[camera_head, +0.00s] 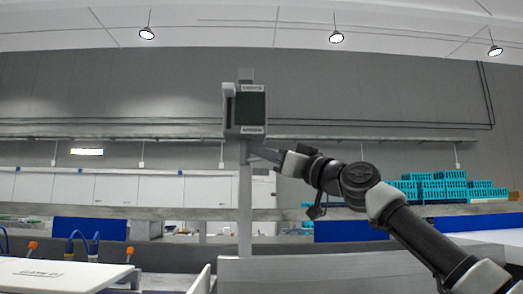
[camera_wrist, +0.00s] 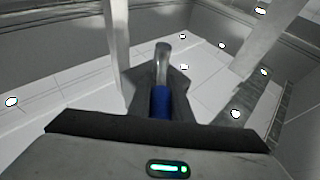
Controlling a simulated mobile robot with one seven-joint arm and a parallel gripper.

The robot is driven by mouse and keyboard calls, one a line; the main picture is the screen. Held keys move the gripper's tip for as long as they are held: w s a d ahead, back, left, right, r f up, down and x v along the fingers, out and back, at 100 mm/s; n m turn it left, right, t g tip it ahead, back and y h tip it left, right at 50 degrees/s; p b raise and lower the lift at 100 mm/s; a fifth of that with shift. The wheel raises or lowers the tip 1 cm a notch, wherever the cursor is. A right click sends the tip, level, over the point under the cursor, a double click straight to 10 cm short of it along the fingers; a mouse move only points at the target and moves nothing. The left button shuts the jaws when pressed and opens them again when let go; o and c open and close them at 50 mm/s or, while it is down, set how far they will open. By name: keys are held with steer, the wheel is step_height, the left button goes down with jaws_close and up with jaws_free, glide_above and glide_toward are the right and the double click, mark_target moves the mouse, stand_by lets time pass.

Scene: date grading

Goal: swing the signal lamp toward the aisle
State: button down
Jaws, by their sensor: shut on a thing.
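The signal lamp (camera_head: 250,107) is a grey box with a dark green face and small labels, on top of a grey upright post (camera_head: 245,215) near the middle of the head view. My gripper (camera_head: 266,153) reaches in from the right, just below the box and beside the post. In the wrist view a handle with a blue grip (camera_wrist: 161,102) and a rounded metal end (camera_wrist: 162,60) lies between my fingers, which are shut on it. The handle's join to the lamp is hidden. The post also shows in the wrist view (camera_wrist: 118,45), left of the handle.
A grey panel (camera_head: 320,267) stands low in front of the post. A white-topped table (camera_head: 60,274) is at lower left, with blue and orange fittings (camera_head: 77,241) behind it. Teal crates (camera_head: 445,188) are stacked on a shelf at right. Space around the lamp box looks clear.

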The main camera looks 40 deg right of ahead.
steer(key=shift+r, duration=0.1)
steer(key=c, duration=1.6)
jaws_free()
steer(key=shift+s+d, duration=0.1)
steer(key=shift+d, duration=0.05)
steer(key=b+v, duration=0.1)
steer(key=v, duration=1.6)
steer(key=shift+s+b, duration=0.15)
steer(key=shift+b, duration=0.25)
